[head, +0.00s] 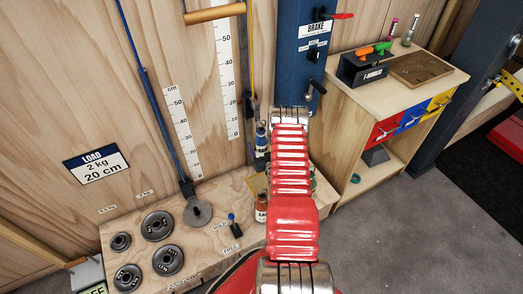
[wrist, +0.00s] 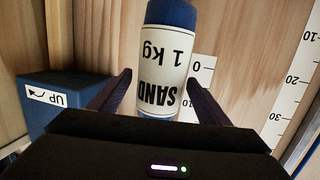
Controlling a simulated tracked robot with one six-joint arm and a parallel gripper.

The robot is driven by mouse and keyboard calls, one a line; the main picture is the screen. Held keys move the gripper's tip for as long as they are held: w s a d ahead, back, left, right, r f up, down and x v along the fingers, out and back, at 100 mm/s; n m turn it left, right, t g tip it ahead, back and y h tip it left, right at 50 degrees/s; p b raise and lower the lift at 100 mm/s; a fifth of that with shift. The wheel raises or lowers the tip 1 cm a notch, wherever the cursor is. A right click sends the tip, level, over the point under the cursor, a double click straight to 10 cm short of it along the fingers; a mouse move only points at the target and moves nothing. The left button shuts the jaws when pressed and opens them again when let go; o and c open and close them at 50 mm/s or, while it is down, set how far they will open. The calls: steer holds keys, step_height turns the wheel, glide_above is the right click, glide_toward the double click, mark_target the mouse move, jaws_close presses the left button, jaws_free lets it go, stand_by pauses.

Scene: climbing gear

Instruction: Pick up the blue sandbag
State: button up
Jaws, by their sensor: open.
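The blue sandbag (wrist: 172,14), with a white label reading SAND 1 kg, fills the middle of the wrist view, its print upside down. My gripper (wrist: 160,80) is open, one dark finger on each side of the sandbag. I cannot tell whether the bag is between the fingertips or just beyond them; no contact is visible. In the head view a small blue, white-labelled sandbag (head: 261,135) shows beside my red arm, partly hidden by it.
An orange-brown labelled bag (head: 261,208) stands on the wooden platform (head: 150,215), close to my arm. Several round weights lie at left. A blue post (head: 297,60) rises behind the arm. Grey floor is clear at right.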

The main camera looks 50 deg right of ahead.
steer(key=shift+c, duration=0.3)
jaws_close()
steer(key=shift+r, duration=0.15)
stand_by(0.8)
